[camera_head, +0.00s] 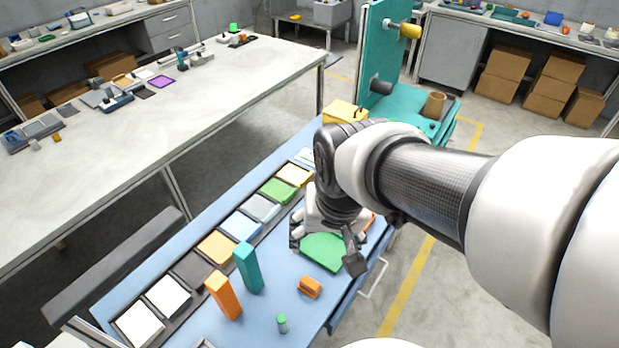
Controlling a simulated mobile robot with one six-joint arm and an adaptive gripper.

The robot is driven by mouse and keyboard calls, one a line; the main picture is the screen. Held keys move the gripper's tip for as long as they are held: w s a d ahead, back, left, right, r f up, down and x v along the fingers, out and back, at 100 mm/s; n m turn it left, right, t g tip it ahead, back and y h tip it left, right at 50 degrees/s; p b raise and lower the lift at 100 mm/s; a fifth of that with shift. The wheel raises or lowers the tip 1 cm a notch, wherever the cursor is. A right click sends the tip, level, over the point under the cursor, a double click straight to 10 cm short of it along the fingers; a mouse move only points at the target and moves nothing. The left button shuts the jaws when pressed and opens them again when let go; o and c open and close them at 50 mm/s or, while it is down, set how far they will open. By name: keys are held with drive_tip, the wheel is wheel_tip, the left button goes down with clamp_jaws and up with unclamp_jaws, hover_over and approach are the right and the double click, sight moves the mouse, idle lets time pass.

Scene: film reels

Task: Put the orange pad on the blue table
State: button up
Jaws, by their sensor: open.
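The orange pad (217,246) lies flat in a dark rack (192,270), in a row with other coloured pads. The rack runs along the left side of the blue table (268,308). My gripper (325,246) is open over the right part of the table, to the right of the orange pad and apart from it. It points down above a flat green piece (322,253), and I cannot tell whether it touches it. A sliver of something orange (370,221) shows behind the gripper, mostly hidden.
A tall orange block (223,297) and a teal block (248,267) stand right of the rack. A small orange piece (310,287) and a green-capped vial (282,323) are near the front. A teal stand (378,60) rises behind my arm. Some blue tabletop between them is bare.

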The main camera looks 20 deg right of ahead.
drive_tip(key=s+r+n+t, duration=0.1)
drive_tip(key=s+r+n, duration=0.2)
drive_tip(key=s+r, duration=0.2)
drive_tip(key=s, duration=0.2)
drive_tip(key=shift+s+n+t, duration=0.3)
drive_tip(key=shift+s+n, duration=0.1)
drive_tip(key=shift+a, duration=0.1)
idle(0.5)
